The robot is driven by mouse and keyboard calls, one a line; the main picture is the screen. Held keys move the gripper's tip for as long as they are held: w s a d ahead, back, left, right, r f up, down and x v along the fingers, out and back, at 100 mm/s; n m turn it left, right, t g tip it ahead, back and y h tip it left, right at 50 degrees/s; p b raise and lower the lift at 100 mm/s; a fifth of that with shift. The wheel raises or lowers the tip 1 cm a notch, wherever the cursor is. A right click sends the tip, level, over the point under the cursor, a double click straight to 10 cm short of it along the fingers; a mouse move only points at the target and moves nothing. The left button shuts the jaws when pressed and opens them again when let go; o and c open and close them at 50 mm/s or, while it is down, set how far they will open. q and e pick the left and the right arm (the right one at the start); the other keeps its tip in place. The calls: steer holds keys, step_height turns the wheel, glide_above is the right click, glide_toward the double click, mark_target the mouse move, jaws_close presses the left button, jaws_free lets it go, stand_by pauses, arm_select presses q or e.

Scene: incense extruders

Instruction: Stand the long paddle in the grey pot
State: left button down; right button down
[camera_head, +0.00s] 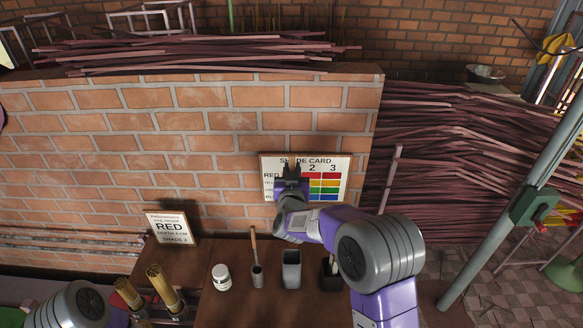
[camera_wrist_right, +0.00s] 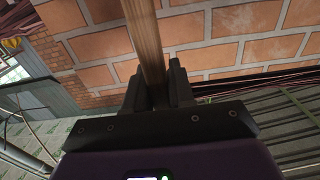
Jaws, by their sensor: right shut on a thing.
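My right gripper (camera_head: 292,170) is raised in front of the brick wall, over the lower left of the shade card. In the right wrist view, its fingers (camera_wrist_right: 158,82) are shut on a long wooden shaft, the long paddle (camera_wrist_right: 145,35), which runs up out of the picture. In the head view the paddle is mostly hidden by the gripper and hard to make out. The grey pot (camera_head: 291,272), a tall squarish container, stands on the brown table below and apart from the gripper. My left gripper is out of view; only part of the arm shows at bottom left.
On the table (camera_head: 235,310), a small cup with a wooden-handled tool (camera_head: 254,245) and a white jar (camera_head: 221,277) stand left of the pot. A dark holder (camera_head: 330,272) stands close on its right, near my right arm. Brass cylinders (camera_head: 160,280) and a RED sign (camera_head: 171,227) are further left.

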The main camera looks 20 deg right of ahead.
step_height(320, 180, down, 17)
steer(key=b, duration=1.4)
steer(key=shift+w, duration=0.1)
steer(key=c, duration=0.9)
jaws_free()
steer(key=shift+f, duration=0.1)
steer(key=b+v, duration=0.1)
steer(key=v, duration=0.6)
steer(key=shift+s+a, duration=0.1)
steer(key=shift+s, duration=0.2)
